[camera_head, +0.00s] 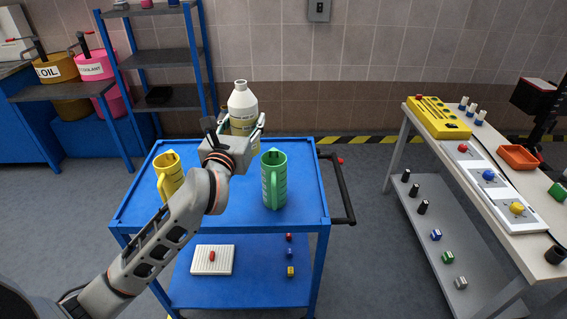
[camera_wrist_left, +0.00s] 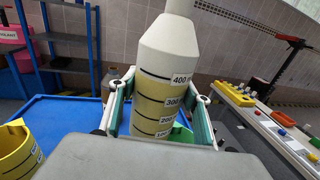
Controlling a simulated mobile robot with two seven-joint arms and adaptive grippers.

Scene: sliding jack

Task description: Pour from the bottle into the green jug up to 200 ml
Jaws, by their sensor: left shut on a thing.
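In the left wrist view the bottle (camera_wrist_left: 168,75) shows volume marks from 100 to 400 between the two fingers of the gripper (camera_wrist_left: 160,112). My right gripper is not in view.
A yellow jug (camera_head: 169,174) stands at the left of the blue cart top (camera_head: 235,205). The cart's black handle (camera_head: 340,190) is on its right side. A workbench (camera_head: 440,148) with several small items stands at the right, and a shelf stands behind left.

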